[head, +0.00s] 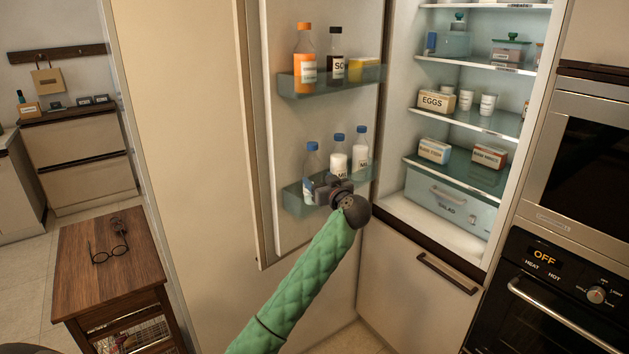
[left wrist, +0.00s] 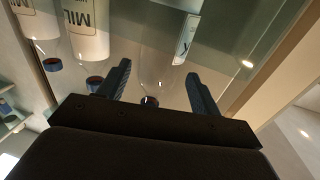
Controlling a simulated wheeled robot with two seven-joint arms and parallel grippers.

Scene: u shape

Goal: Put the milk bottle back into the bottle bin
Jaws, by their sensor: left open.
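Three milk bottles with blue caps stand in the bottle bin (head: 291,200), the lower clear shelf on the open fridge door. The left bottle (head: 312,160) looks mostly clear; the middle (head: 338,163) and right (head: 361,148) ones look white. My left gripper (head: 328,190) is open at the front of the bin, overlapping the left and middle bottles' lower parts. In the left wrist view, its open fingers (left wrist: 158,76) point toward a clear bottle, whose dark cap (left wrist: 150,101) shows between them. White bottles (left wrist: 87,38) appear upside down at the left. I cannot tell whether the fingers touch any bottle.
An upper door shelf (head: 300,87) holds an orange bottle (head: 305,70), a dark bottle (head: 336,65) and a yellow box (head: 365,70). The fridge interior (head: 460,115) is at the right, above a drawer front (head: 415,290). A wooden cart (head: 110,270) stands at left.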

